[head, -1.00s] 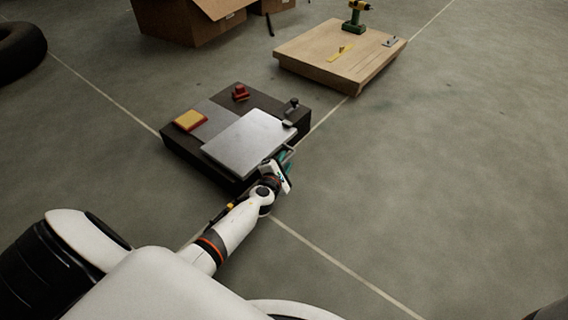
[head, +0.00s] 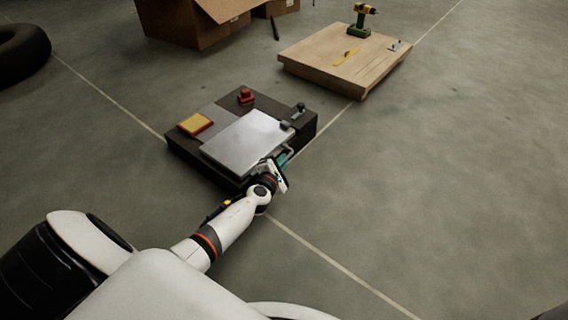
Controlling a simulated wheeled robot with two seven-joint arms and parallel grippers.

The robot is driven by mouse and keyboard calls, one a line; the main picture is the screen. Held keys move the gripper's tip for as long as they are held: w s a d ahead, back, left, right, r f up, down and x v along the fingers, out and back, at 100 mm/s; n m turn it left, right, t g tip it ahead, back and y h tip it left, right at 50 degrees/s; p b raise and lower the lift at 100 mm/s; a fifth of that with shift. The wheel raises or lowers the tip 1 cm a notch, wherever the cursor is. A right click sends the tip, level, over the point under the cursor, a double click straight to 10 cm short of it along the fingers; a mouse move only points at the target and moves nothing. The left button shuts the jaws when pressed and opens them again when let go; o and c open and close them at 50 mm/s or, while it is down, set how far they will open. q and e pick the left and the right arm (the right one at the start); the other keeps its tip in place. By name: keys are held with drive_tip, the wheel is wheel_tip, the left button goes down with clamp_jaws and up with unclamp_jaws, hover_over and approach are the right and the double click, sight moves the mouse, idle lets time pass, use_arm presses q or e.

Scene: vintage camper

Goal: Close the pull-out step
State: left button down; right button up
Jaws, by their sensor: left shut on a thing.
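The step appears to be the flat silver-grey panel (head: 245,142) on a low dark block (head: 187,156) on the floor. A thin grey handle (head: 288,153) shows at the panel's right front edge. My left gripper (head: 281,163) reaches in from the lower left and is shut at this handle; its fingertips are partly hidden by the wrist. The panel covers the block's front middle, and a grey strip shows behind it. My right gripper is out of view.
On the block are a yellow-and-red pad (head: 196,124), a red part (head: 246,96) and a small dark lever (head: 299,109). A wooden platform (head: 320,66) with a drill (head: 362,22) stands behind. A cardboard box (head: 190,25) and tyre (head: 22,50) are farther off. Floor at right is clear.

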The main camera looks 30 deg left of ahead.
use_arm(q)
drive_tip(key=c, duration=1.5)
unclamp_jaws()
drive_tip(key=shift+a, duration=0.35)
drive_tip(key=shift+s+d, duration=0.1)
drive_tip(key=shift+d, duration=0.05)
drive_tip(key=shift+s+r+p, duration=0.15)
drive_tip(key=shift+s+p, duration=0.15)
drive_tip(key=p+v, duration=0.5)
drive_tip(key=v, duration=0.6)
drive_tip(key=shift+s+d, duration=0.1)
